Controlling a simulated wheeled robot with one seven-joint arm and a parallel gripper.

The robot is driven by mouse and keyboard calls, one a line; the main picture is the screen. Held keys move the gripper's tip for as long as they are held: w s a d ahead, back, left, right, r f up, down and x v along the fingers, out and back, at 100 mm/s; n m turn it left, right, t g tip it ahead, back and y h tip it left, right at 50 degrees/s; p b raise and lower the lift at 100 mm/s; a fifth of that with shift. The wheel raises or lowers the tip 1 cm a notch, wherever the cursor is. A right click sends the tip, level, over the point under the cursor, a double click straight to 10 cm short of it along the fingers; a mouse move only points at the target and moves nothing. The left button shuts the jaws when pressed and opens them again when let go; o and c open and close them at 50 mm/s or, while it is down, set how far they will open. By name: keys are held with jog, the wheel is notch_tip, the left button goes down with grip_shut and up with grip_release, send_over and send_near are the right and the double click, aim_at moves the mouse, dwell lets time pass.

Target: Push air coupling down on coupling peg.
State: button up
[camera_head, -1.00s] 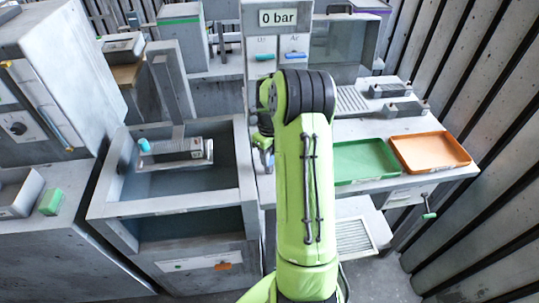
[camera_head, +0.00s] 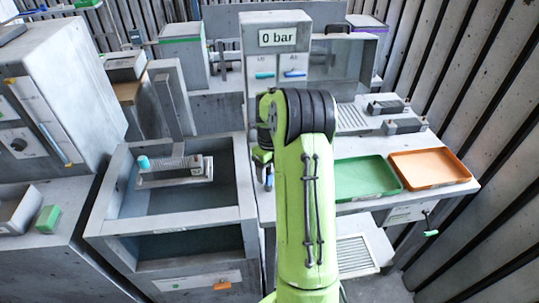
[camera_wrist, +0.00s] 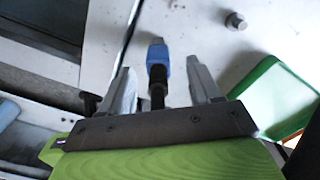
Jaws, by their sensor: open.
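The blue air coupling (camera_wrist: 158,58) with its black lower part shows in the wrist view, in line with the gap between my fingers. My gripper (camera_wrist: 158,70) is open, one finger on each side of that gap. I see no finger touching the coupling and cannot tell its exact depth. A short grey peg (camera_wrist: 236,21) stands on the pale bench top to the right, apart from the coupling; I cannot tell whether it is the coupling peg. In the head view a small blue part (camera_head: 268,182) shows beside my arm, which hides most of my gripper.
A green tray (camera_head: 398,190) and an orange tray (camera_head: 430,183) lie on the bench right of my arm. An open tank (camera_head: 230,215) stands to the left, with a fixture (camera_head: 165,183) over it. A "0 bar" display (camera_head: 284,37) rises behind my arm.

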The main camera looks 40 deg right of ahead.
notch_tip(320, 180, up, 14)
jog(key=p, duration=0.2)
jog(key=shift+s, duration=0.1)
jog(key=s+a+r+n+t+h, duration=0.1)
jog(key=s+a+r+n, duration=0.25)
jog(key=a+n, duration=0.4)
jog(key=s+a+r+n+t+h, duration=0.1)
jog(key=s+a+r+n, duration=0.1)
jog(key=a+r+n, duration=0.45)
jog(key=s+a+f+n+t+y, duration=0.1)
jog(key=s+a+f+n, duration=0.1)
jog(key=s+a+n, duration=0.4)
jog(key=s+a+f+n+t+y, duration=0.1)
jog(key=s+a+n, duration=0.5)
jog(key=n, duration=0.9)
jog(key=shift+s+a+f+n+t, duration=0.15)
jog(key=shift+s+f+n+t, duration=0.15)
jog(key=shift+s+f+t, duration=0.5)
jog(key=shift+s+r, duration=0.2)
jog(key=shift+r, duration=0.15)
